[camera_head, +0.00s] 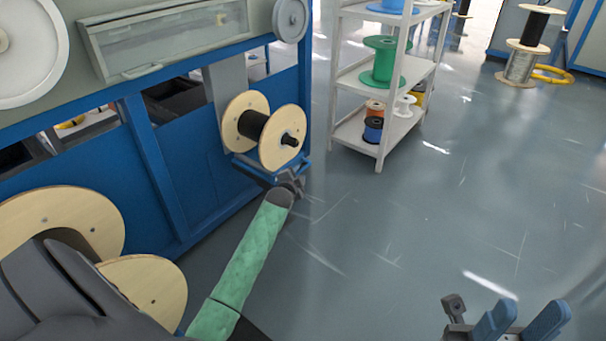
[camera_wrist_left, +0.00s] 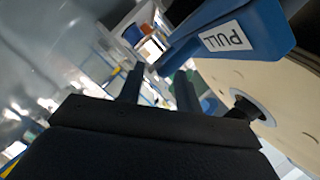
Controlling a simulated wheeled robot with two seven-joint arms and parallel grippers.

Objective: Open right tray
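The right tray is a blue part (camera_head: 250,168) low at the right end of the blue machine, under a wooden-flanged spool (camera_head: 282,150). In the left wrist view a blue handle (camera_wrist_left: 268,33) carries a white "PULL" label, with the spool's pale flange (camera_wrist_left: 215,78) behind it. My left gripper (camera_head: 293,184) is at the tray's front edge; in its wrist view the two dark fingers (camera_wrist_left: 157,85) stand apart. The handle's narrow end lies just beyond the fingertips; I cannot tell whether they touch. My right gripper (camera_head: 525,318) is at the lower right, its blue fingers apart and empty.
A white shelf rack (camera_head: 385,148) with coloured spools stands behind and right of the tray. Larger wooden spools (camera_head: 148,285) are at the lower left, beside my left arm.

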